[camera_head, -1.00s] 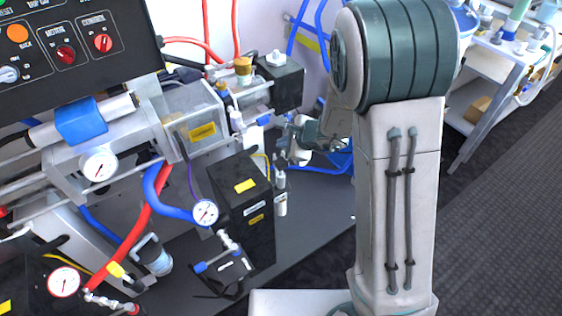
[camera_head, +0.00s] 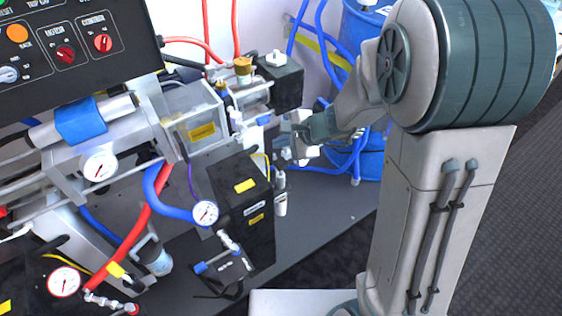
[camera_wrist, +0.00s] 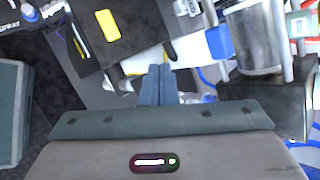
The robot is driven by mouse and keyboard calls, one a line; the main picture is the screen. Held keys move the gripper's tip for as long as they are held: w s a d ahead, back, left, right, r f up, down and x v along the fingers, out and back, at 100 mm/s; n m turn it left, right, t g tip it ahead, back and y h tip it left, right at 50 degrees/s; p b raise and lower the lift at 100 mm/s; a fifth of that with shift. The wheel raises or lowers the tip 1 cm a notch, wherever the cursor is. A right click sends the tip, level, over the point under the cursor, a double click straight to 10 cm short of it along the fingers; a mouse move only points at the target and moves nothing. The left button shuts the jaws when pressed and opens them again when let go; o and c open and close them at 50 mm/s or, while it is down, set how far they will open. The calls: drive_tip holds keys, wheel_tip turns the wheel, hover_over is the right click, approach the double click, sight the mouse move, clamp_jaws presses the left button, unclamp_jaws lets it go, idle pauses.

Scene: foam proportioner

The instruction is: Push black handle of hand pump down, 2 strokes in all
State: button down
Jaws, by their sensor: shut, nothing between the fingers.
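My gripper (camera_head: 284,156) is in the middle of the head view, just right of the upper part of a black box (camera_head: 262,230) with yellow and white labels. Its two blue-grey fingers are together and empty in the wrist view (camera_wrist: 157,84). A small silver cylinder (camera_head: 281,203), which looks like part of the hand pump, stands upright against the box's right side, just under my fingertips. The black handle cannot be clearly made out; my gripper may cover it. Contact with it cannot be told. The box shows at the upper left of the wrist view (camera_wrist: 135,30).
A metal pump block (camera_head: 195,105) and a black cube-shaped part (camera_head: 285,82) stand above and left of my gripper. A control panel (camera_head: 70,50), gauges (camera_head: 205,212) and red and blue hoses fill the left. A blue drum (camera_head: 368,150) stands behind my arm.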

drive_tip(key=s+d+r+n+g+h, duration=0.1)
drive_tip(key=s+d+r+n, duration=0.15)
drive_tip(key=s+n, duration=0.2)
drive_tip(key=s+d+r+n+g, duration=0.1)
drive_tip(key=s+r+n+g, duration=0.15)
drive_tip(key=s, duration=0.35)
drive_tip(key=s+d+r+n+h, duration=0.2)
drive_tip(key=s+d+n+h, duration=0.4)
drive_tip(key=s+d, duration=0.3)
drive_tip(key=d, duration=0.2)
drive_tip(key=shift+s+d+r+n+t+h, duration=0.2)
drive_tip(key=shift+d+r+n+t+h, duration=0.1)
drive_tip(key=shift+r+t, duration=0.1)
